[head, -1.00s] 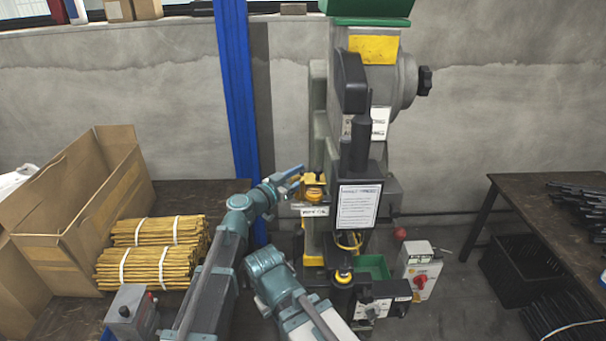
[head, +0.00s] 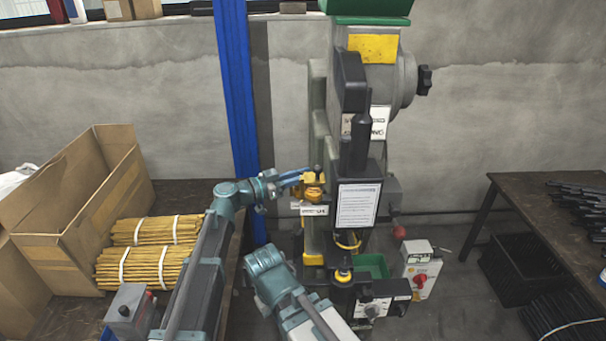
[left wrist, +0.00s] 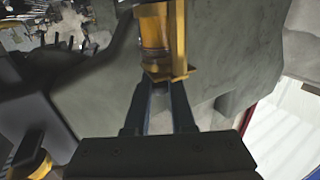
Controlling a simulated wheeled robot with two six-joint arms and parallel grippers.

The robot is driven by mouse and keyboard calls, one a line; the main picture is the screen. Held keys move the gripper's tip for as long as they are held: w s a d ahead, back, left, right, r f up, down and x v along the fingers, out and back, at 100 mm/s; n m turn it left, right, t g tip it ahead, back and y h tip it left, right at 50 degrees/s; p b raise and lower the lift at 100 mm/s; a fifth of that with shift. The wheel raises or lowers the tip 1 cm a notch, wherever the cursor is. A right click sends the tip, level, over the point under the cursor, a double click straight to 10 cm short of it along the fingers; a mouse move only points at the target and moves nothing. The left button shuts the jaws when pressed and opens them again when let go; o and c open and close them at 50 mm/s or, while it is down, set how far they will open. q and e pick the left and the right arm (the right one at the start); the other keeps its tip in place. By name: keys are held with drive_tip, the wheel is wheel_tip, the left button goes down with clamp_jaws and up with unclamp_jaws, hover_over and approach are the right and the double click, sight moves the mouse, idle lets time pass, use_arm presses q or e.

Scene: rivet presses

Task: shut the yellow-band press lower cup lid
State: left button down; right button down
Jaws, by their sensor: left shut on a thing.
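The press with the yellow band (head: 372,48) stands in the middle of the head view. An amber cup (head: 313,193) with a yellow lid (head: 309,178) sits on its left side, above a small white label. My left gripper (head: 297,177) reaches in from the left at lid height. In the left wrist view its fingertips (left wrist: 159,84) are shut on the edge of the yellow lid (left wrist: 160,74), with the amber cup (left wrist: 154,32) just beyond. My right gripper is out of view.
My right forearm crosses the lower middle. A blue post (head: 236,100) stands left of the press. A cardboard box (head: 110,185) and yellow stick bundles (head: 150,265) lie at the left. A grey control box (head: 422,270) and a dark table (head: 555,215) are at the right.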

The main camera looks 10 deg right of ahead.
use_arm(q)
drive_tip(key=shift+s+a+m+g, duration=0.1)
drive_tip(key=shift+m+g, duration=0.4)
drive_tip(key=shift+g, duration=0.2)
drive_tip(key=c, duration=0.8)
unclamp_jaws()
drive_tip(key=shift+o, duration=0.2)
drive_tip(key=s+a, duration=0.2)
drive_tip(key=a, duration=1.1)
drive_tip(key=shift+s+a, duration=0.25)
drive_tip(key=shift+a, duration=0.05)
